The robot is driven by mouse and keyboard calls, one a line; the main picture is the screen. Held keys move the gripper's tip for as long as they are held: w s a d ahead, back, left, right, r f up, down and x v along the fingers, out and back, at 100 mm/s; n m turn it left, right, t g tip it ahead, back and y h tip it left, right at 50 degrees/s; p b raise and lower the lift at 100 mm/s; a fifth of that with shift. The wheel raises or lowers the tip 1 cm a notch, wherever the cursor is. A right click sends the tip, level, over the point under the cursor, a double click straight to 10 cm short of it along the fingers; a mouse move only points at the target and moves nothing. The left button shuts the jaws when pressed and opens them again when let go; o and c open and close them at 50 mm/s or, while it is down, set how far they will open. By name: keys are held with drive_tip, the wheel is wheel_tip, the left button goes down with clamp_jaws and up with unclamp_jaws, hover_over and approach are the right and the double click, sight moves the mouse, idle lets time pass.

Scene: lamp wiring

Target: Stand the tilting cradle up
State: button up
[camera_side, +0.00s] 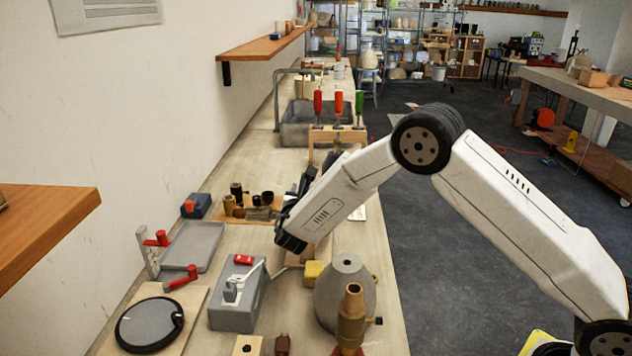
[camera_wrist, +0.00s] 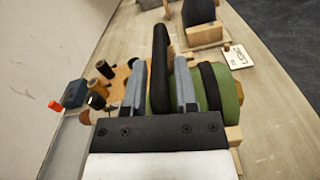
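In the wrist view my gripper (camera_wrist: 158,92) has its two grey fingers apart, on either side of an upright black slab (camera_wrist: 161,62). The slab nearly fills the space between them; I cannot tell whether they press on it. A green cylinder with dark bands (camera_wrist: 228,95) lies just right of the fingers, partly hidden by them. The slab and cylinder look like part of the tilting cradle, but I cannot tell for certain. In the side view my gripper (camera_side: 290,225) is low over the bench, and its fingertips and the cradle are mostly hidden behind my arm.
A wooden frame with red and green handles (camera_side: 338,137) stands behind my arm. A grey switch box (camera_side: 236,312), a grey cone (camera_side: 340,285) and a brass stem (camera_side: 351,318) stand in front. Small dark cups (camera_wrist: 104,68) and a grey tray (camera_side: 193,246) lie to the left.

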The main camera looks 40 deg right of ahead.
clamp_jaws()
drive_tip(key=shift+a, duration=0.1)
idle(1.1)
